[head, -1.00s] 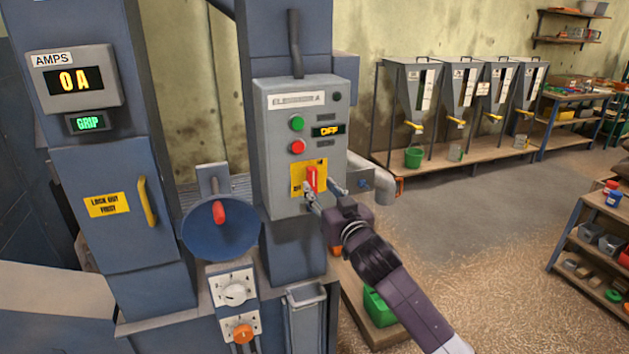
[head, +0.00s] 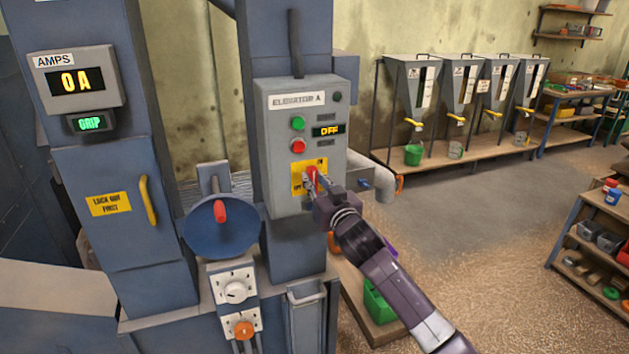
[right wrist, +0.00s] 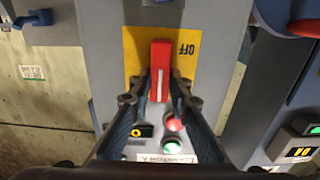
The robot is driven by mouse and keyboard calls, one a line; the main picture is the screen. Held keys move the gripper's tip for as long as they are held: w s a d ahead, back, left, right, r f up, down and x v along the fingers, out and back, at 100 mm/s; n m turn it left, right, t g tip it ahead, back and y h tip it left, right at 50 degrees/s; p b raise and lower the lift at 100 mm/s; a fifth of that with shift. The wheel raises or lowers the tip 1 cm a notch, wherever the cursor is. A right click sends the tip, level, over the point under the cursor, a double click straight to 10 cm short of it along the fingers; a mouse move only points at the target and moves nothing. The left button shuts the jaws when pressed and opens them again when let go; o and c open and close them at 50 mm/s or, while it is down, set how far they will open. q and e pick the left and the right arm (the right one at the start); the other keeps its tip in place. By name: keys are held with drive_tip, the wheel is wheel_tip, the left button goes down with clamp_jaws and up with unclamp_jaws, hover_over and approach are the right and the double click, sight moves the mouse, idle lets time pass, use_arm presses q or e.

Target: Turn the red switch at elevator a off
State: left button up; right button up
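The red switch (head: 313,173) is a red handle on a yellow plate (head: 297,177), low on the grey control box labelled ELEVATOR A (head: 289,135). The box's small display (head: 327,131) reads OFF. My right gripper (head: 311,183) is at the switch. In the right wrist view the red handle (right wrist: 160,65) stands upright between the converging fingertips (right wrist: 160,92), which look closed on its sides. The yellow plate (right wrist: 186,70) shows the word OFF beside the handle; its other lettering is hidden there. My left gripper is out of view.
A green button (head: 298,123) and a red button (head: 298,146) sit above the switch. A meter (head: 76,80) reads 0 A, with GRIP (head: 90,123) in green below. A blue dish (head: 220,232) stands left of the box.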

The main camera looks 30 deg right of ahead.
clamp_jaws()
drive_tip(key=n+p, duration=0.2)
drive_tip(key=n, duration=0.2)
drive_tip(key=shift+a, duration=0.2)
drive_tip(key=shift+w+a+f+n+p, duration=0.15)
drive_tip(key=shift+n+p, duration=0.5)
drive_tip(key=shift+n, duration=1.65)
drive_tip(key=shift+s+a+f+n+p, duration=0.2)
drive_tip(key=shift+n+p, duration=0.5)
drive_tip(key=shift+n, duration=1.6)
drive_tip(key=shift+w+f+n+p, duration=0.2)
drive_tip(key=shift+n+p, duration=0.45)
drive_tip(key=shift+n, duration=1.65)
drive_tip(key=shift+f, duration=0.1)
drive_tip(key=o, duration=0.9)
unclamp_jaws()
